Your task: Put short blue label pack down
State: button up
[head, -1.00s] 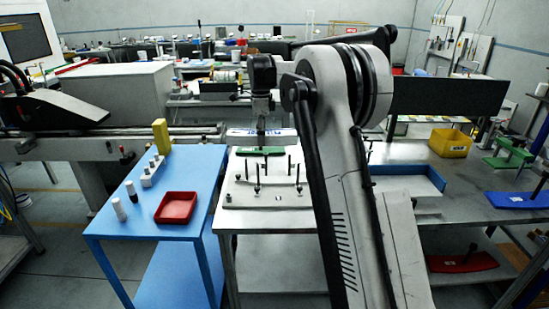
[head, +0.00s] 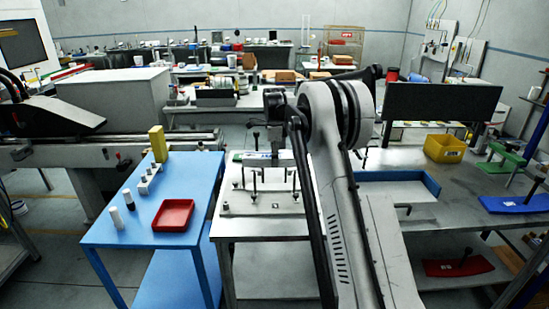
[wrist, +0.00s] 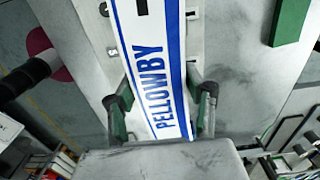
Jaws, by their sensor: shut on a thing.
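The label pack is a flat white bar with blue edges and blue "PELLOWBY" lettering (wrist: 158,70) in the wrist view. My gripper (wrist: 163,105) is shut on it, one finger at each long side. In the head view my gripper (head: 273,148) is over the far part of the white table (head: 265,226), and the pack (head: 262,160) shows beneath it, behind the upright posts. Part of the pack is hidden by my arm. I cannot tell whether its underside touches anything.
Several dark-topped posts (head: 254,183) stand on the plate in front of the pack. A green block (wrist: 290,20) lies to the right in the wrist view. A blue table (head: 140,225) with a red tray (head: 173,215) is left; a blue-walled tray (head: 400,180) is right.

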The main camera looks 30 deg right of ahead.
jog(key=shift+f+b, duration=0.3)
jog(key=shift+f, duration=0.3)
jog(key=o, duration=1.6)
jog(key=shift+c, duration=0.2)
jog(key=shift+r, duration=0.1)
